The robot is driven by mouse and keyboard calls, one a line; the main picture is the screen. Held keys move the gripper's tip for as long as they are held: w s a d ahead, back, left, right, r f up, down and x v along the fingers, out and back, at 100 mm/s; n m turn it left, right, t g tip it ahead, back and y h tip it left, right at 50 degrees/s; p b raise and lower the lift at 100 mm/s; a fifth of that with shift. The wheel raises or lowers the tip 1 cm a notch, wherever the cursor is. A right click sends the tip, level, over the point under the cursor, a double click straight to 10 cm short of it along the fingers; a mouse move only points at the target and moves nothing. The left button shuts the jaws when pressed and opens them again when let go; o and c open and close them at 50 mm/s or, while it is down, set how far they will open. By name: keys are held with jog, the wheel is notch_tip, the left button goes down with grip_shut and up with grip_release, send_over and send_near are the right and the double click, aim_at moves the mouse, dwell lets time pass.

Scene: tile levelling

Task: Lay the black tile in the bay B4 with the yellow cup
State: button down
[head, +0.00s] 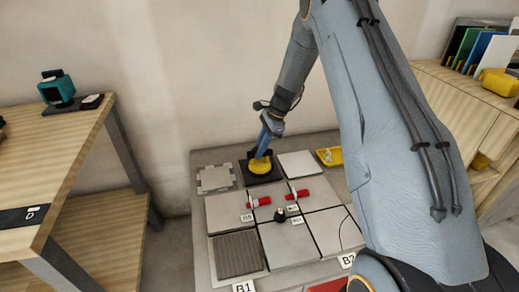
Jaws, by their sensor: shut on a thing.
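The yellow cup (260,166) stands on top of the black tile (266,178), near its middle. The black tile is in the back row of the tiled floor, between a notched grey tile on the left and a pale tile on the right. My gripper (263,152) reaches down from above and is shut on the yellow cup. I cannot tell whether the tile rests flat in the bay or is slightly raised. No B4 label is readable.
A notched grey tile (215,179) and a pale tile (299,164) flank the black tile. Red pieces (259,202) and a small black knob (280,215) stand on the middle tiles. A yellow tray (329,156) is at the back right. A wooden bench (60,150) stands left, shelving (470,110) right.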

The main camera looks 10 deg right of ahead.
jog(key=shift+f, duration=0.1)
dwell(0.5)
jog(key=c, duration=1.6)
grip_release()
jog(key=shift+o, duration=0.2)
